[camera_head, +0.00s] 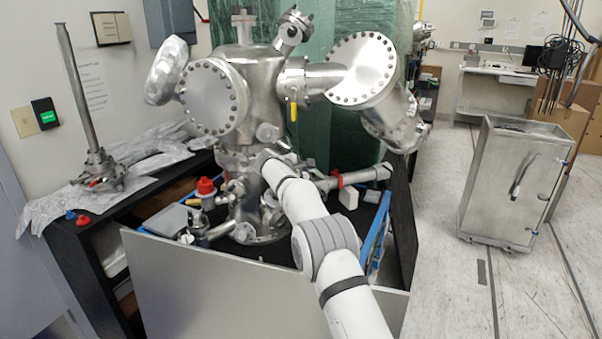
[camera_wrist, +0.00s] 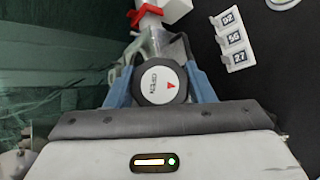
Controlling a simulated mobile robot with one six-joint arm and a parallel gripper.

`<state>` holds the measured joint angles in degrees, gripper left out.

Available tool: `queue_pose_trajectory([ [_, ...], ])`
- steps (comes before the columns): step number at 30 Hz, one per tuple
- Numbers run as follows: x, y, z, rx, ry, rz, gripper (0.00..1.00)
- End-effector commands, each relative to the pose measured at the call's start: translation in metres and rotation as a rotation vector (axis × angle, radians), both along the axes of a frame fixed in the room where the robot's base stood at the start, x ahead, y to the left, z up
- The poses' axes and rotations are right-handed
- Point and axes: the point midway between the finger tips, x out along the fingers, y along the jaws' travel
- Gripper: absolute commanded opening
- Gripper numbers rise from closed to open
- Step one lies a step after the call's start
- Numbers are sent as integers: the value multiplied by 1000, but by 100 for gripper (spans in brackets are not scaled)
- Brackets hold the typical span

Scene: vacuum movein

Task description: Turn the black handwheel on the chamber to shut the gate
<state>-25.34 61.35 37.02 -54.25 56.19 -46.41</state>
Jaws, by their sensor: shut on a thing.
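The steel chamber (camera_head: 243,75) stands on a black-topped bench in the head view, with large bolted flanges at its sides. The black handwheel (camera_wrist: 160,97) is in the middle of the wrist view. Its white face carries a label that seems to read OPEN and a red arrow. My gripper (camera_wrist: 157,68) has its blue fingers on either side of the wheel and is shut on it. In the head view my white arm reaches to the chamber's lower front and hides the wheel and fingers. The gate itself is not visible.
A red-capped container (camera_head: 205,187) and pipe fittings crowd the chamber's base. A pipe with a red clamp (camera_head: 337,179) runs to its right. A white number plate (camera_wrist: 231,42) lies beyond the wheel.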

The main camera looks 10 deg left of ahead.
Motion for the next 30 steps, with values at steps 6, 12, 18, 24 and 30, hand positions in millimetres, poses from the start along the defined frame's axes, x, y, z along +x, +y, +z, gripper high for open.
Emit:
queue_pose_trajectory([
  [6, 1, 3, 11, 5, -18, 7, 26],
  [12, 1, 3, 11, 5, -18, 7, 50],
  [18, 1, 3, 10, 5, -16, 6, 66],
  [24, 1, 2, 10, 6, -15, 6, 70],
  [30, 0, 3, 12, 5, -14, 4, 70],
])
